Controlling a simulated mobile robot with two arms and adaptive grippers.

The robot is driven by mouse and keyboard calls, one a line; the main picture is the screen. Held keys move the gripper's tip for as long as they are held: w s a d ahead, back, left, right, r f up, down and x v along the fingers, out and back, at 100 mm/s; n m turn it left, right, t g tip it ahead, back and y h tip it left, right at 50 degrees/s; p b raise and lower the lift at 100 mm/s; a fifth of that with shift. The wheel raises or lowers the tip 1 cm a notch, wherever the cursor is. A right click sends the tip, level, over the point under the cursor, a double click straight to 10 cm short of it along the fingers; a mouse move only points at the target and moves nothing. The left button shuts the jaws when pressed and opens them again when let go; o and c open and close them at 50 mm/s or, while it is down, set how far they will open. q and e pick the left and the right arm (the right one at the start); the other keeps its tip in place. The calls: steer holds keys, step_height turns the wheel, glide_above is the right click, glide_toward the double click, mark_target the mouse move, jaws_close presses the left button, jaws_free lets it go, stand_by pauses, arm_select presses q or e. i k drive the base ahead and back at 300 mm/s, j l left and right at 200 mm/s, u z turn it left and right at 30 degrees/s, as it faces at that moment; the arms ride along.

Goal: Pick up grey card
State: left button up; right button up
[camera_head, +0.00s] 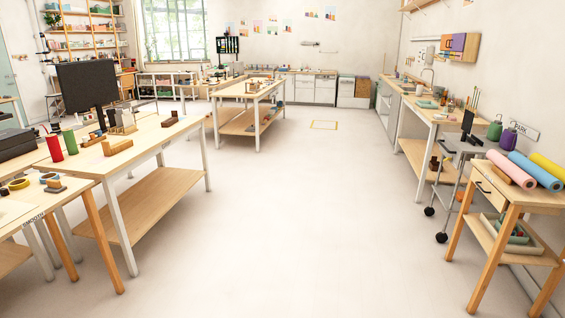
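I cannot make out a grey card for certain in the head view. A dark upright rectangular panel (85,83) stands on the left worktable (180,131); I cannot tell whether it is a screen or a board. Small upright pieces (123,119) stand beside it, too small to identify. Neither of my grippers is in view.
A red roll (54,148), a green roll (70,142) and a wooden block (117,147) are on the left worktable. Another worktable (245,90) stands mid-room. At right are a wheeled cart (466,146) and a wooden side table (480,181) with coloured rolls. The central floor is clear.

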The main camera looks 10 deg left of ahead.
mark_target(118, 115)
steer(key=i, duration=0.9)
steer(key=i+l, duration=0.15)
steer(key=i, duration=0.7)
steer(key=i+j+u, duration=0.2)
steer(key=i+u, duration=0.2)
steer(key=i, duration=0.25)
steer(key=i+u, duration=0.4)
steer(key=i, duration=0.2)
steer(key=i+l+u, duration=0.2)
steer(key=i+u, duration=0.2)
steer(key=i, duration=0.25)
